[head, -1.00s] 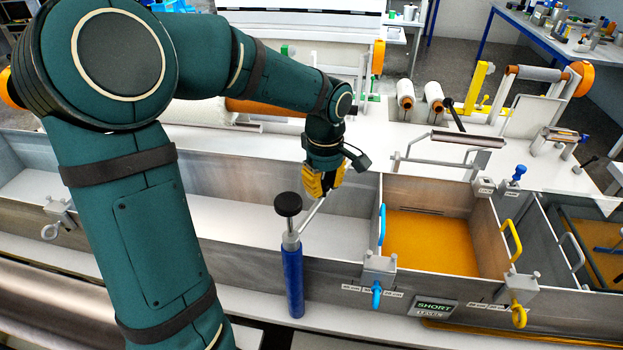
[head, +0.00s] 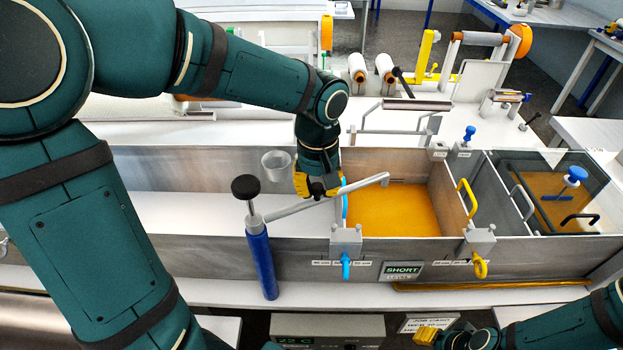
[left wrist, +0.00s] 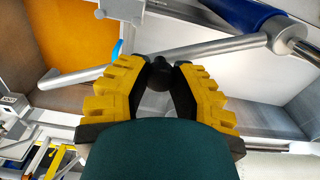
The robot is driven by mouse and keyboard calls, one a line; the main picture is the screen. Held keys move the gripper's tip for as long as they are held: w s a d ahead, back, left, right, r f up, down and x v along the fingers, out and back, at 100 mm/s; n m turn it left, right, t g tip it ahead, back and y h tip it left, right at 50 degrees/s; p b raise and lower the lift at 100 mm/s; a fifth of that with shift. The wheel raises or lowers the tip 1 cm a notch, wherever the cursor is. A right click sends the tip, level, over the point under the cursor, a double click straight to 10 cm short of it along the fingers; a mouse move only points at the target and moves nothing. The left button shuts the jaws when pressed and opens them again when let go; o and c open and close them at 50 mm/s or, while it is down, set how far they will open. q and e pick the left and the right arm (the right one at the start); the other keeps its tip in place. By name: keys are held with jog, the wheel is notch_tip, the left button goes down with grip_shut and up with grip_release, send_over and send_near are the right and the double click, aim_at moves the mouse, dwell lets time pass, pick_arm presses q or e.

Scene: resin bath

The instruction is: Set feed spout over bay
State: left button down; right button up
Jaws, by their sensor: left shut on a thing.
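The feed spout (head: 300,207) is a grey tube on a blue post (head: 261,260) with a black top knob, standing at the trough's front wall. The tube points right, and its bent tip appears above the bay (head: 395,210) holding orange resin. The left wrist view also shows the spout (left wrist: 190,50) with its tip over the orange (left wrist: 75,35). My left gripper (head: 318,192) is shut on a small black knob (left wrist: 158,73) at the tube. My right gripper (head: 430,335) is low at the front; its fingers are unclear.
The bay lies between a divider with a light-blue handle (head: 345,197) and one with a yellow handle (head: 467,198). A sign reading SHORT (head: 403,270) hangs in front. A dark-walled bath (head: 560,175) lies right. A cup (head: 277,164) stands behind the spout.

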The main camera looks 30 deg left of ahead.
pick_arm(q)
jog(key=shift+s+d+m, duration=0.25)
jog(key=shift+m, duration=0.05)
jog(key=c, duration=0.7)
grip_release()
notch_tip(320, 180, up, 12)
dwell(0.5)
